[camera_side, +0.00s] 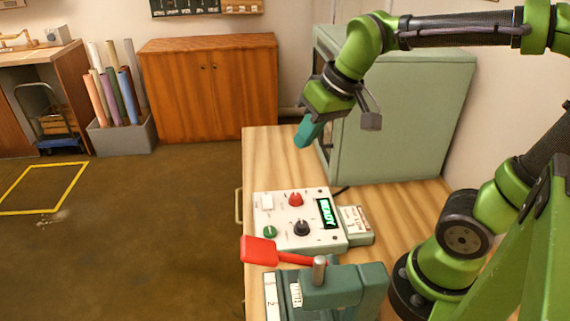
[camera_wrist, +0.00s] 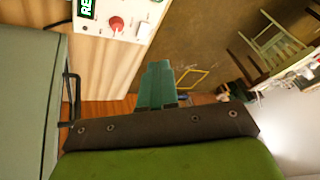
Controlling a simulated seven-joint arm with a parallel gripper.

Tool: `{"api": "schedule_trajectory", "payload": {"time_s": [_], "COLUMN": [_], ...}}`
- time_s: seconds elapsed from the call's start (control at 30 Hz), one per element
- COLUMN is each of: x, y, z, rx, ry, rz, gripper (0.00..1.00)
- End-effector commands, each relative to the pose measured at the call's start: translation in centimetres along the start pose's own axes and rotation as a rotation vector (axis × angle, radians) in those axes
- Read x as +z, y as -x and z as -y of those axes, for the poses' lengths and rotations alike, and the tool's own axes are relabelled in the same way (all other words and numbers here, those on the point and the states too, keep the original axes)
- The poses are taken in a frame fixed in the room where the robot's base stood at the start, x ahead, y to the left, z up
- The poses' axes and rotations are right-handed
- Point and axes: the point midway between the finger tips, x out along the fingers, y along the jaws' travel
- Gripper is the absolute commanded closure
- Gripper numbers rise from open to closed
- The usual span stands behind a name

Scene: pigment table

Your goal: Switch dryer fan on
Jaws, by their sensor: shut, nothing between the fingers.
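A white control box (camera_side: 292,238) stands on the wooden table, its display (camera_side: 326,212) lit with green letters that read READY. On its top are a white rocker or button (camera_side: 266,201), a red knob (camera_side: 296,200), a black knob (camera_side: 302,228) and a green button (camera_side: 270,232). I cannot tell which of these is the fan switch. The red knob (camera_wrist: 117,23) and part of the box also show in the wrist view. My gripper (camera_side: 302,143), with teal fingers, is shut and empty. It is above the table's far part, behind and above the box, touching nothing.
A pale green cabinet (camera_side: 415,115) stands at the table's back right, close to my gripper. A teal device (camera_side: 345,287) with a red-handled lever (camera_side: 260,251) stands in front of the box. Bare tabletop (camera_side: 275,160) lies behind the box.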

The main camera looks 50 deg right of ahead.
Motion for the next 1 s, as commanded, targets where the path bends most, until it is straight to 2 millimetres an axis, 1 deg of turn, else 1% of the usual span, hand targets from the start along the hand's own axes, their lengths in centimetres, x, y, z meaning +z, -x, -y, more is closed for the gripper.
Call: {"api": "schedule_trajectory", "payload": {"time_s": [0.03, 0.1, 0.2, 0.3, 0.37, 0.47, 0.57, 0.67, 0.87, 1.0], "x": [1.7, 3.4, 5.2, 6.0, 6.0, 5.9, 4.9, 3.1, -1.2, -4.0], "y": [0.2, 0.2, 0.3, 0.7, 0.9, 0.2, -1.1, -2.7, -6.8, -9.9], "z": [-0.4, -0.8, -1.2, -1.4, -1.4, -1.3, -1.1, -0.9, -0.5, -0.4], "rx": [-0.022, -0.049, -0.074, -0.085, -0.088, -0.078, -0.05, -0.002, 0.084, 0.117], "ry": [-0.065, -0.135, -0.171, -0.176, -0.174, -0.173, -0.155, -0.064, 0.267, 0.537], "rz": [-0.044, -0.089, -0.131, -0.152, -0.162, -0.13, -0.069, 0.011, 0.184, 0.3], "gripper": [1.0, 1.0, 1.0, 1.0, 1.0, 1.0, 1.0, 1.0, 1.0, 1.0]}}
